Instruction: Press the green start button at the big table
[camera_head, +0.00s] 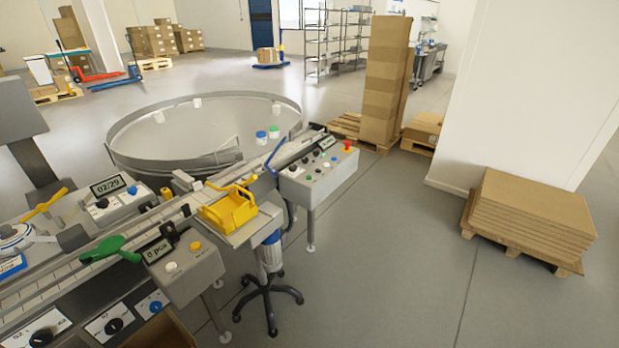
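The big round table (160,157) is a wide grey turntable with a raised rim, left of the middle. A few small jars stand on it, one with a blue lid (261,136) and one with a green lid (274,131). A grey control box (325,180) stands at its near right side. The box carries a small display (327,142), a red knob (347,145), several small buttons and a small green button (309,178). The buttons are tiny here, and their labels cannot be read. Neither of my grippers is in view.
A conveyor line with a second control box (185,268) and a yellow tray (230,210) fills the lower left. A black-legged stool (269,290) stands before it. Stacked cardboard (530,212) lies on a pallet at right. The floor (400,265) between is clear.

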